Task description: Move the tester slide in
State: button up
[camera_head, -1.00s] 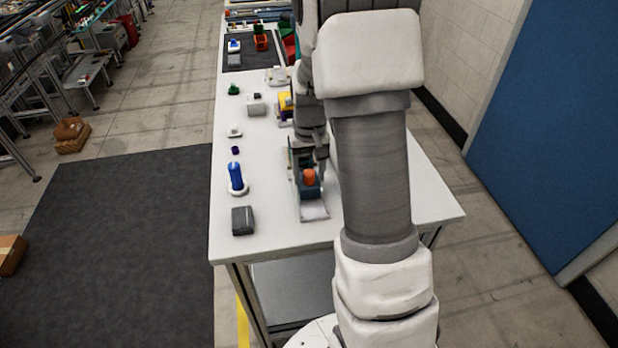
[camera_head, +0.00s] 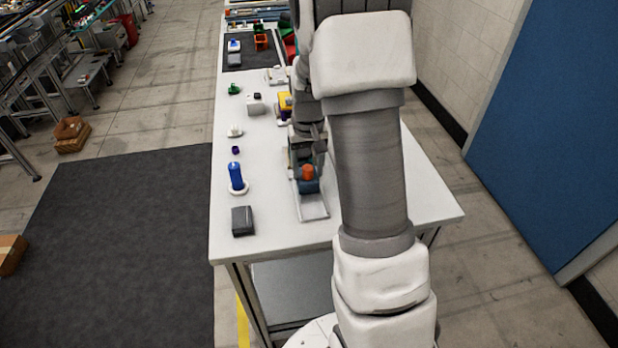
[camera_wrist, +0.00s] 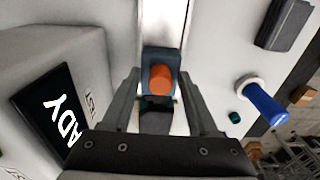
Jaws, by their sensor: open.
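The tester slide is a blue-grey block with an orange knob (camera_head: 308,173). It sits on a pale, narrow rail (camera_head: 314,207) on the white table, and a bare stretch of rail shows at its near end. In the wrist view the slide (camera_wrist: 161,58) lies straight ahead, between and just beyond the fingertips. My gripper (camera_wrist: 160,74) is open, with one finger on each side; I cannot tell whether either touches the block. In the head view my arm partly hides the gripper. A dark screen (camera_wrist: 48,115) reading "ADY" stands at left in the wrist view.
Left of the rail on the table (camera_head: 270,210) stand a blue cylinder on a white base (camera_head: 236,178) and a dark grey box (camera_head: 242,221). A purple piece (camera_head: 235,150) and a yellow-topped fixture (camera_head: 285,101) are farther back. The near right table area is clear.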

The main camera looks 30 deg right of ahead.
jog(key=shift+s+a+f+g, duration=0.3)
jog(key=shift+s+f, duration=0.25)
jog(key=shift+f, duration=0.2)
jog(key=r+p, duration=0.2)
jog(key=r, duration=0.1)
jog(key=r+p, duration=0.1)
jog(key=shift+w+d+r+p, duration=0.15)
jog(key=shift+w+r+p, duration=0.15)
jog(key=shift+r, duration=0.1)
jog(key=shift+r+p, duration=1.15)
jog(key=shift+r, duration=0.6)
jog(key=shift+r, duration=0.25)
jog(key=s+a+r+n+t, duration=0.1)
jog(key=s+a+r+t, duration=0.2)
jog(key=s+a+r, duration=0.3)
jog(key=s+a+r+n+t, duration=0.2)
jog(key=s+a+r, duration=0.4)
jog(key=s+r, duration=0.7)
jog(key=shift+s+a+t, duration=0.4)
jog(key=shift+s, duration=0.25)
